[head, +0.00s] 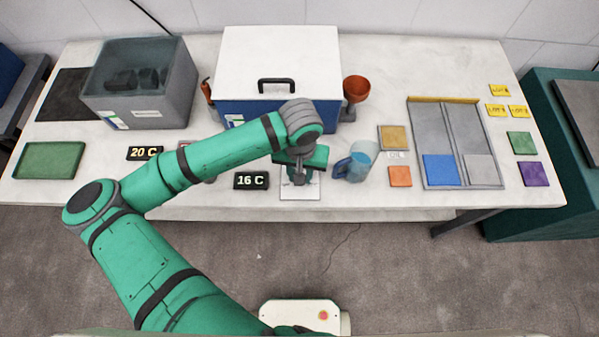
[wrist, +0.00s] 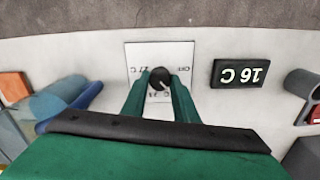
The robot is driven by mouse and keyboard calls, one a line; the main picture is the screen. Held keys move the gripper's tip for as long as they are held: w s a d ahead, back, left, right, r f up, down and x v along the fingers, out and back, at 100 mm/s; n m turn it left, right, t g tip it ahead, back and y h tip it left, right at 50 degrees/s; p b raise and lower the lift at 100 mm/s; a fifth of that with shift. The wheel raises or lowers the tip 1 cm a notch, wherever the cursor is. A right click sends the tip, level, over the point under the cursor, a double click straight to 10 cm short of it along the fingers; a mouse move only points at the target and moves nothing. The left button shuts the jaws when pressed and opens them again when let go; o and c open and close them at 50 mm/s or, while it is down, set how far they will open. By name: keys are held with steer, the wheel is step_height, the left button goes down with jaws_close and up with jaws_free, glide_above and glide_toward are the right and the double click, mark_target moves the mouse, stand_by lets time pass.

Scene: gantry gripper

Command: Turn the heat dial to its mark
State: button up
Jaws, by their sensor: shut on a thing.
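The heat dial is a dark round knob (wrist: 159,79) with a pale pointer line, in the middle of a white square plate (wrist: 135,58) with printed marks. My gripper (wrist: 159,88) is shut on the knob, one green finger on each side. In the head view the plate (head: 300,192) lies at the table's front edge under my gripper, which hides the knob. A black display (head: 251,180) beside it reads "16 C".
A blue mug (head: 355,164) stands close to the right of the plate. Another display (head: 145,153) reads "20 C". A white-lidded blue box (head: 280,65) stands behind my gripper. A grey divided tray (head: 455,140) and coloured squares lie to the right.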

steer(key=m, duration=1.3)
steer(key=shift+m, duration=0.4)
steer(key=m, duration=0.3)
steer(key=shift+s+m, duration=0.15)
steer(key=shift+m, duration=0.15)
steer(key=m, duration=0.3)
steer(key=shift+m, duration=0.3)
steer(key=m, duration=0.5)
steer(key=shift+m, duration=0.6)
